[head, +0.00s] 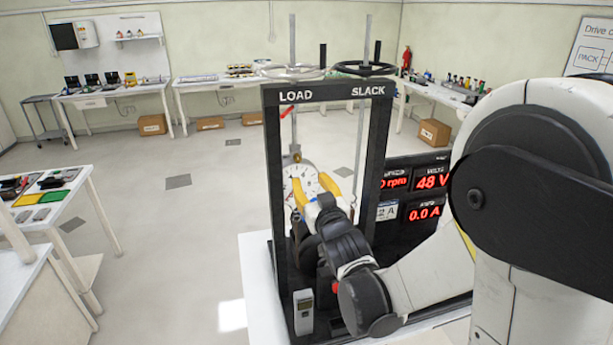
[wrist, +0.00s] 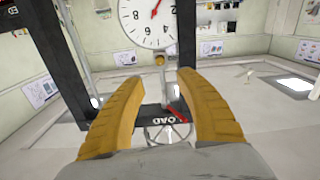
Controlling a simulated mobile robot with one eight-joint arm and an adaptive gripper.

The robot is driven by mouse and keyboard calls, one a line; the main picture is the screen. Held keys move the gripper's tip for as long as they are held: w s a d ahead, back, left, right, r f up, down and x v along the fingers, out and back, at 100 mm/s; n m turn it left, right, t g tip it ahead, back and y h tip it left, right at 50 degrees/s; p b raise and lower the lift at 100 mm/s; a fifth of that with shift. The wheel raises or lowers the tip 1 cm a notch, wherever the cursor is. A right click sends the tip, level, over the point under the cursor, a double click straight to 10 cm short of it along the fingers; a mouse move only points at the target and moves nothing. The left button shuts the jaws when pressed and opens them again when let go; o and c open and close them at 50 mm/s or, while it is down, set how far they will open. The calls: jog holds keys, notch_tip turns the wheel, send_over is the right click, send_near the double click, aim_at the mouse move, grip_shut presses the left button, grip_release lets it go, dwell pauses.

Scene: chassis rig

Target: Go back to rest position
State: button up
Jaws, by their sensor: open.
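My gripper (head: 315,192) has yellow fingers and is inside the black rig frame in the head view, close in front of the round white dial (head: 301,183). In the wrist view my gripper (wrist: 160,100) shows its two fingers spread apart with nothing between them. The dial (wrist: 147,20) appears beyond the fingertips there, with a red needle. My wrist and arm reach in from the right and hide part of the rig's inside and lower right.
The black rig frame (head: 328,97) marked LOAD and SLACK stands around my gripper, with handwheels (head: 292,71) on top. Red-lit meters (head: 411,181) stand at its right. A small grey device (head: 303,312) is at its front foot. Open floor (head: 180,220) lies left.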

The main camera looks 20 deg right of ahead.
jog(key=s+f+g+b, duration=1.1)
jog(key=s+f+b, duration=1.4)
jog(key=s+f, duration=0.4)
notch_tip(320, 180, down, 3)
jog(key=shift+s+r+m, duration=0.2)
jog(key=shift+m, duration=0.2)
dwell(4.5)
